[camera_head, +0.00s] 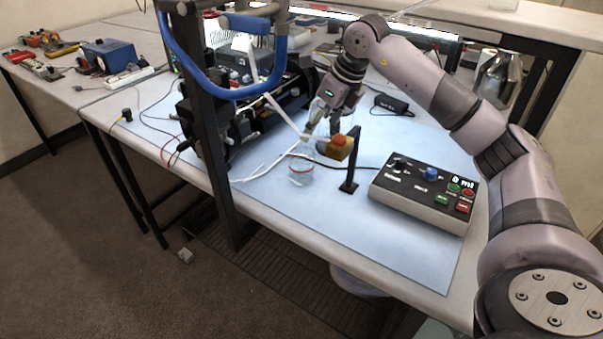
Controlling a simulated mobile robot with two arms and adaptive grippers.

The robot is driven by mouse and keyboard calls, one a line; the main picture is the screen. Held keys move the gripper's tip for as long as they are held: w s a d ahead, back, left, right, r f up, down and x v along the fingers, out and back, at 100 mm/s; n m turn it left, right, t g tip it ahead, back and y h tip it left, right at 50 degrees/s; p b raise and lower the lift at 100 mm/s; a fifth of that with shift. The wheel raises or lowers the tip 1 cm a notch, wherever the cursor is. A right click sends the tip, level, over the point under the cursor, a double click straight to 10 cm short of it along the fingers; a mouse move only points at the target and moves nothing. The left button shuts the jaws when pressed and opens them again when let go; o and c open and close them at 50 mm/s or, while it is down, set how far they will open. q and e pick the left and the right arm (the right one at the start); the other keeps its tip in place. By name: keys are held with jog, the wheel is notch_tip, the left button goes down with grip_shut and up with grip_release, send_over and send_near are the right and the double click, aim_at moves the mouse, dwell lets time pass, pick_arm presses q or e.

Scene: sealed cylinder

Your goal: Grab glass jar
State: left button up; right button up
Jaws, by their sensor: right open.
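A small clear glass jar (301,172) with a red band near its rim stands on the light blue mat in the middle of the workbench. My right gripper (318,132) comes down from my right arm, behind and slightly above the jar. It is open and appears apart from the jar. My left gripper is not in view.
A black machine (245,115) with cables stands to the left, behind a dark upright post with a blue handle. The mat (385,242) in front is clear.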

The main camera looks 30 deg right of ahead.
aim_at(297, 163)
jog(key=p+x, duration=0.1)
jog(key=x, duration=0.8)
jog(key=shift+w+f+p, duration=0.2)
jog(key=shift+f+p, duration=0.15)
jog(key=shift+p, duration=0.05)
jog(key=p+x, duration=0.1)
jog(key=x, duration=0.1)
jog(key=p+x, duration=0.1)
jog(key=x, duration=0.2)
jog(key=shift+a, duration=0.25)
jog(key=shift+w+f, duration=0.1)
jog(key=shift+c, duration=0.6)
jog(key=c, duration=1.2)
jog(key=shift+c, duration=0.3)
